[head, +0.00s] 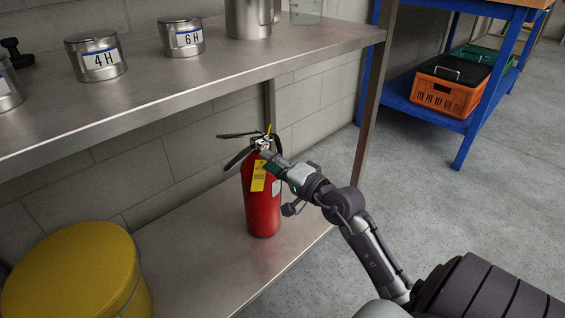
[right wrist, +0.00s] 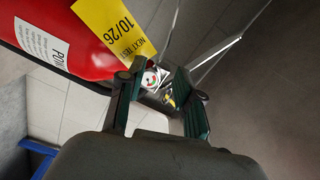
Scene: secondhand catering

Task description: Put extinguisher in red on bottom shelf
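The red fire extinguisher (head: 262,205) stands upright on the bottom steel shelf (head: 195,240), near its right end. It has a black handle, a hose and a yellow tag (head: 258,176). My right gripper (head: 268,158) is at the valve just under the handle. In the right wrist view my right gripper's two fingers (right wrist: 161,70) are apart, with the gauge (right wrist: 152,78) and valve between them. Whether they press on the valve is unclear. The red body (right wrist: 70,40) lies to the upper left there. My left gripper is out of view.
A yellow round container (head: 75,270) is left on the bottom shelf. A shelf post (head: 372,100) stands right of the extinguisher. A blue rack (head: 430,110) holds an orange crate (head: 447,95). Open floor lies right.

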